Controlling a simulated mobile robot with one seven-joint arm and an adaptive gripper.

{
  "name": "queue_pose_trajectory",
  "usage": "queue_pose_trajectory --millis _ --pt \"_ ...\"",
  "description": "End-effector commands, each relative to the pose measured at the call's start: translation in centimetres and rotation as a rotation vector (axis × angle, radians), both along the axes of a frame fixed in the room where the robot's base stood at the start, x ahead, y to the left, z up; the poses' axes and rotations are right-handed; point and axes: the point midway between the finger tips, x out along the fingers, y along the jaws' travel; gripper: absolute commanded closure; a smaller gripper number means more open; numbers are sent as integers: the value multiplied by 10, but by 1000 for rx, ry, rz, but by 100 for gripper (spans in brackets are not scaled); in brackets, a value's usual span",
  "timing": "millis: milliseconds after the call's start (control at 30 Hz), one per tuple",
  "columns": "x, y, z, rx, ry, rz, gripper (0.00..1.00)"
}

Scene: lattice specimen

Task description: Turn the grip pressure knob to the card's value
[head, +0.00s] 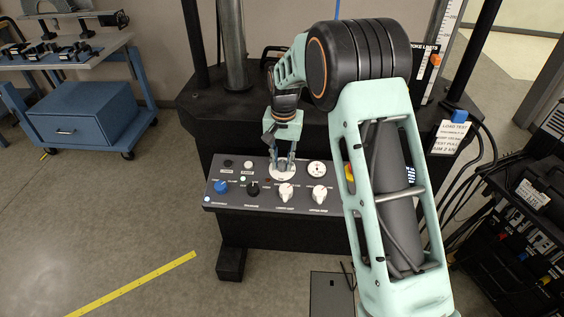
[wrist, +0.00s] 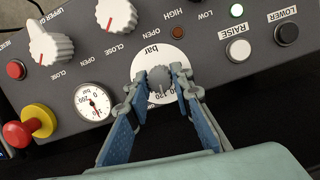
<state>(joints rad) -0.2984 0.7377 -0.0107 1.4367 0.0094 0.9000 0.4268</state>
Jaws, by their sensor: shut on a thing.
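The grip pressure knob (wrist: 160,86) is small and grey, on a white round dial marked "bar" (wrist: 160,58) on the grey control panel (head: 225,194). My gripper (wrist: 160,76) has a finger on either side of the knob and is shut on it. The dial's pointer setting is hard to read. A white card (head: 450,136) hangs on the right; "LOAD TEST" and "AIM 2 kN" seem readable, the middle lines are too small.
A pressure gauge (wrist: 93,102) sits beside the dial. Two white pointer knobs (head: 286,193) (head: 319,194), a blue knob (head: 221,187), a black knob (head: 253,188), RAISE (wrist: 238,49) and LOWER (wrist: 287,34) buttons, and a red mushroom button on yellow (wrist: 18,134) are near.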

Motion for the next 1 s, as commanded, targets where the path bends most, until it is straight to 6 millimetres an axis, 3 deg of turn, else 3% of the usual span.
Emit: queue_pose_trajectory --millis 400,967,1000 --pt "1 0 0 50 -4 -184 100" --pt "0 -1 1 57 -4 -211 100" --pt "0 -1 1 57 -4 -211 76"
